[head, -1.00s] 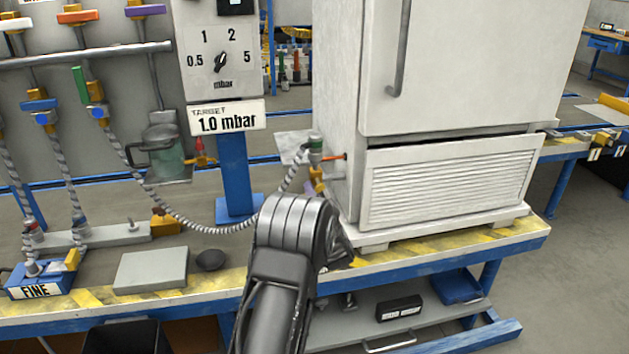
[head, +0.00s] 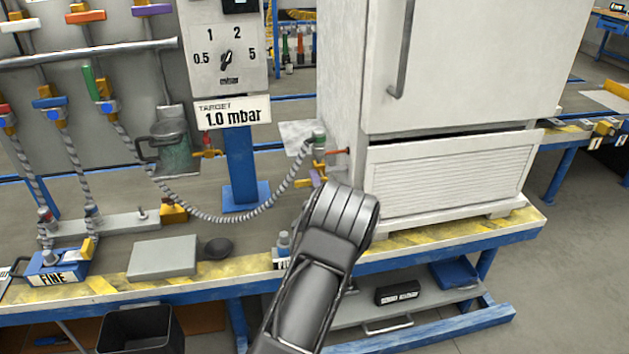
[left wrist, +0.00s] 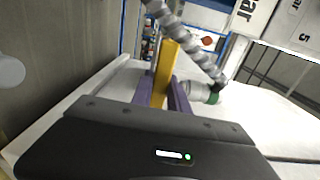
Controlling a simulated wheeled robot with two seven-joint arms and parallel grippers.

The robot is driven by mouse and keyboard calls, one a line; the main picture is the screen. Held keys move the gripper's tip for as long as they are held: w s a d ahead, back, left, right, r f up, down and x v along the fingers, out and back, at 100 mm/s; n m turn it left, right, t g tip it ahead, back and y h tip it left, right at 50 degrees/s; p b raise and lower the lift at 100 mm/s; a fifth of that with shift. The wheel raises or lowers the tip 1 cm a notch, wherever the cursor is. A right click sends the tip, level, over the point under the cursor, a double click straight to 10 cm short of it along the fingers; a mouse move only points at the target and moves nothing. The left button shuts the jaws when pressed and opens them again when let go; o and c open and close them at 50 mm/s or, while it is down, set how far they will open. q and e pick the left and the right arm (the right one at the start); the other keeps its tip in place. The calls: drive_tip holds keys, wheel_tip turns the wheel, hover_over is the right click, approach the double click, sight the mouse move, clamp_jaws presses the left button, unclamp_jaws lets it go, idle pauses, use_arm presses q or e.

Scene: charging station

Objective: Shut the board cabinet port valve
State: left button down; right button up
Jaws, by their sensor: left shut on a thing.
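The white cabinet (head: 435,170) stands on the bench. At its left side is the port valve (head: 320,167), with yellow parts, below a green-ended hose coupling (head: 319,139). My left gripper (head: 317,178) is at the valve, and its purple finger shows there beside the yellow. In the left wrist view the purple fingers of my left gripper (left wrist: 163,98) are shut on the yellow valve handle (left wrist: 166,68), one on each side. The striped hose and green coupling (left wrist: 212,97) are right beside them. My forearm hides part of the bench below. My right gripper is not in view.
A striped hose (head: 235,222) sags from the wall valves to the port. A dial post (head: 240,165) with a "1.0 mbar" sign stands left of the cabinet. A grey block (head: 163,257) and a dark bowl (head: 217,248) lie at the bench front.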

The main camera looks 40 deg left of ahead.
use_arm(q)
drive_tip(key=c, duration=1.3)
unclamp_jaws()
drive_tip(key=shift+d, duration=0.1)
drive_tip(key=v, duration=0.7)
drive_tip(key=shift+s+d, duration=0.2)
drive_tip(key=shift+d, duration=0.05)
